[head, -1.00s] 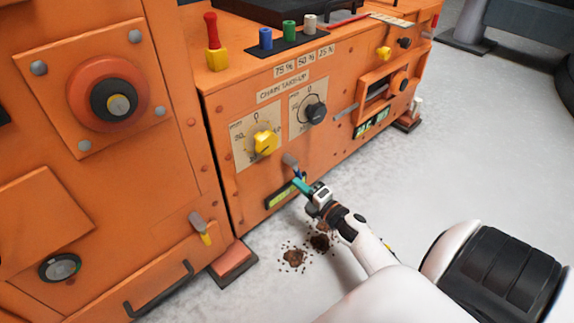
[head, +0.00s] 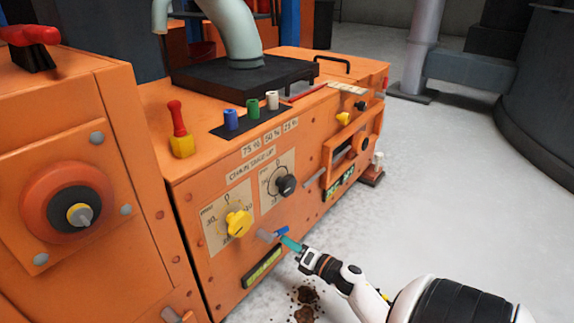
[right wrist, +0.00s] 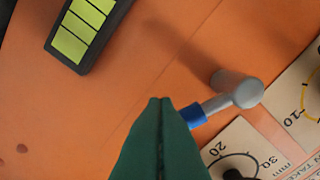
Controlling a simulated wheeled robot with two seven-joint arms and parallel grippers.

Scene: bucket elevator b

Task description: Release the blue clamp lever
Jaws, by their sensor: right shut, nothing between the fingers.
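The clamp lever has a grey pivot and arm and a blue end (head: 281,231). My right gripper (head: 285,240) has green fingers, shut and empty, with the tips right at the blue end. In the right wrist view the shut fingertips (right wrist: 161,100) partly cover the blue end (right wrist: 193,115), and the grey pivot (right wrist: 243,91) is clear. I cannot tell whether they touch. My left gripper is not in view.
The yellow knob (head: 238,222) and black knob (head: 286,185) sit above the lever. A yellow-green gauge (head: 262,267) is below it. A red-handled lever (head: 178,120) stands on the machine top. Brown debris (head: 305,296) lies on the floor; the grey floor at right is open.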

